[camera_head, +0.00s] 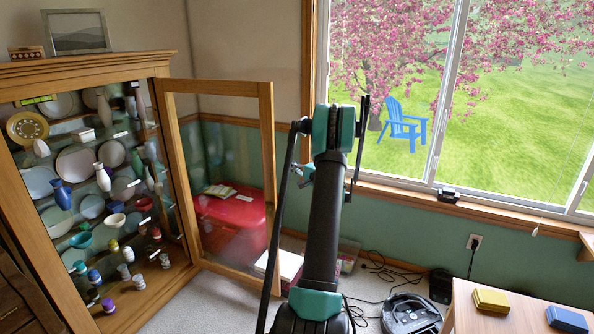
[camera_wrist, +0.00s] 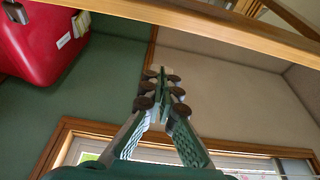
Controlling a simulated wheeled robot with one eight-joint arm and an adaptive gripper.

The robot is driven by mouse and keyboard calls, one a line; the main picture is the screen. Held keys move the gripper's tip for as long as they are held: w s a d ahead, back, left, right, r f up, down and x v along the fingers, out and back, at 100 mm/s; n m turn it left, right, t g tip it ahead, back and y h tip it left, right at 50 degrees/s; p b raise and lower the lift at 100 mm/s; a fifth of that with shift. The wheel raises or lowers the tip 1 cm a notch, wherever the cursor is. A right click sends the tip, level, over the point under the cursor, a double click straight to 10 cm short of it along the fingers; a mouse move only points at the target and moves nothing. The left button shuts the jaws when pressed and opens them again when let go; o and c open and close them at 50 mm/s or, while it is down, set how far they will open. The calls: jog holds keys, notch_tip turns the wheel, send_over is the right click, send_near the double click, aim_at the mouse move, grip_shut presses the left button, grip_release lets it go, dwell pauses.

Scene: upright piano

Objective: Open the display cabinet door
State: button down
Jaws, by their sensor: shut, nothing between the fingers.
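The display cabinet (camera_head: 182,150) stands at the left in the head view, its shelves full of dishes and vases. Its glass door, with a wooden frame (camera_head: 267,150), stands swung out from the cabinet's right side, leaving the front open. My arm rises in the middle of the head view, to the right of the door's free edge, and largely hides my gripper there. In the wrist view my gripper (camera_wrist: 160,92) is shut and empty, its fingertips together. A wooden bar (camera_wrist: 230,25), apparently the door frame, crosses the top of that view, apart from the fingertips.
A red chest (camera_head: 222,215) shows through the door glass, and also in the wrist view (camera_wrist: 45,40). A window is behind my arm. A robot vacuum (camera_head: 410,314), cables and a wooden table (camera_head: 462,310) with yellow and blue boxes are at the right.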

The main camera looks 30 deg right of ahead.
jog(key=shift+w+a, duration=0.15)
jog(key=shift+a, duration=0.95)
jog(key=shift+w+a, duration=0.1)
jog(key=shift+a, duration=1)
jog(key=shift+a, duration=0.1)
